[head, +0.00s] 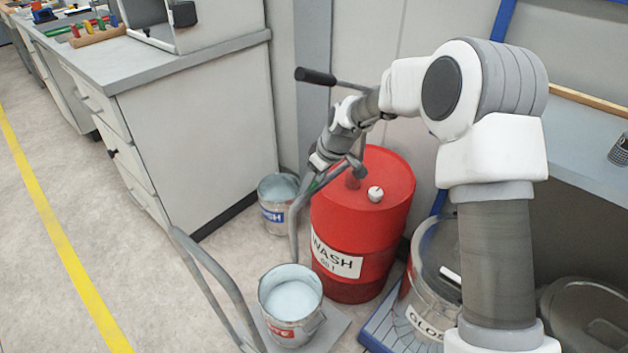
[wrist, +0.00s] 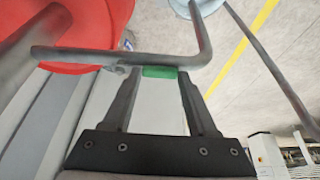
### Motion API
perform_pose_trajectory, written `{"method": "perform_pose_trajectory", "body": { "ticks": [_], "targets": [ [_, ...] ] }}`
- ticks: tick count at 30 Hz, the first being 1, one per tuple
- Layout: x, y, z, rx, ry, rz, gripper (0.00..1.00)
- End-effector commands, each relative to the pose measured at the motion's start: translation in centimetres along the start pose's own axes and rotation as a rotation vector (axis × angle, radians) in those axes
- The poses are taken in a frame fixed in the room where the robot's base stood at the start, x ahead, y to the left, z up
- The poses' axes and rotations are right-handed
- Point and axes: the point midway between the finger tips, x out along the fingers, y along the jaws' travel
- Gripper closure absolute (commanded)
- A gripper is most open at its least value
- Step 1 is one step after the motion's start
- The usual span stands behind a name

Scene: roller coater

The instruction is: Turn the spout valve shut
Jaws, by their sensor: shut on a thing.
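The spout (head: 294,230) is a bent grey pipe at the red WASH drum (head: 388,180); its lower end hangs over a bucket (head: 292,310) of pale liquid. In the wrist view, the spout (wrist: 120,58) crosses just beyond my fingertips and bends upward at the right. The green spout valve handle (wrist: 160,72) lies against the pipe. My gripper (wrist: 158,80) is shut on this handle, with a finger at each end of it. In the head view, my gripper (head: 318,172) is at the upper bend of the spout, and the handle is mostly hidden.
A crank with a black grip (head: 315,76) stands above my wrist. A second bucket (head: 278,205) is behind the spout, near the cabinet (head: 195,130). A bent grey handrail (head: 215,285) stands at the front left. Open floor lies left of it.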

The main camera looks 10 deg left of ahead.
Motion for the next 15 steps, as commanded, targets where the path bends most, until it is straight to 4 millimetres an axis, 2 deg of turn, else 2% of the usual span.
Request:
{"method": "perform_pose_trajectory", "body": {
  "ticks": [15],
  "targets": [
    [0.01, -0.11, -0.2, 0.028, -0.001, 0.012, 1.0]
  ]
}}
